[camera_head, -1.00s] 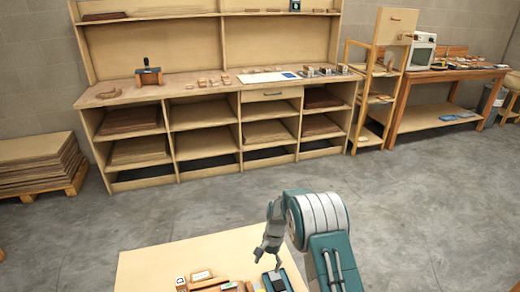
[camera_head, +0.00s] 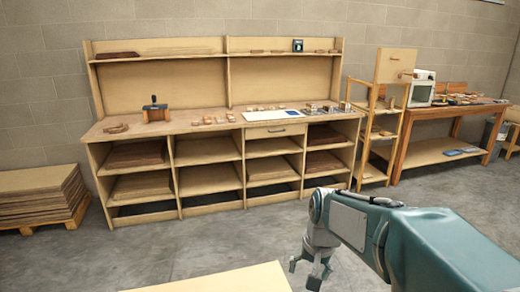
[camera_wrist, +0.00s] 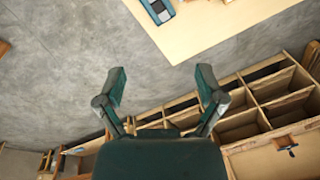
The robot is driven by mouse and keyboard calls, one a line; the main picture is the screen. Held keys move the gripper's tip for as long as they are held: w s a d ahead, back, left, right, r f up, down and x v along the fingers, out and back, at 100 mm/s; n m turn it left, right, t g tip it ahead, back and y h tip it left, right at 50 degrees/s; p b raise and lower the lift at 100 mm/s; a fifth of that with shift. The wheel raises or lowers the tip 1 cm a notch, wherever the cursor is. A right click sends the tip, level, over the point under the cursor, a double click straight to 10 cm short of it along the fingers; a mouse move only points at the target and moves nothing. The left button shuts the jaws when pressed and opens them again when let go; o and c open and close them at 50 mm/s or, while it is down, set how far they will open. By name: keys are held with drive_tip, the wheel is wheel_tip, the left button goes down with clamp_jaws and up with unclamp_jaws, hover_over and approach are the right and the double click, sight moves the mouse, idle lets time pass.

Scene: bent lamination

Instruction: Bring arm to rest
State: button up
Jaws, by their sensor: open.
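My gripper (camera_head: 311,270) hangs at the lower middle of the head view, off the right edge of a light wooden table (camera_head: 225,280). It points downward and holds nothing. In the wrist view my gripper (camera_wrist: 160,85) shows its two fingers spread apart, with only grey floor between them. The table (camera_wrist: 225,22) is at the top right of the wrist view, apart from the fingers. A teal and dark item (camera_wrist: 158,10) lies on it, cut off by the frame.
A shelved workbench (camera_head: 215,160) stands along the back wall, with a dark clamp-like tool (camera_head: 155,108) on top. A stack of boards (camera_head: 40,195) lies on a pallet at left. A wooden rack (camera_head: 378,140) and a red-brown table (camera_head: 450,130) stand at right. The floor between is clear.

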drive_tip(key=s+d+r+n+t, duration=0.1)
drive_tip(key=s+d+r+t, duration=0.1)
drive_tip(key=s, duration=0.7)
drive_tip(key=s+d+r+n+t+h, duration=0.1)
drive_tip(key=s+d+r+t, duration=0.1)
drive_tip(key=s, duration=0.7)
drive_tip(key=shift+s+d+r, duration=0.25)
drive_tip(key=shift+r, duration=0.5)
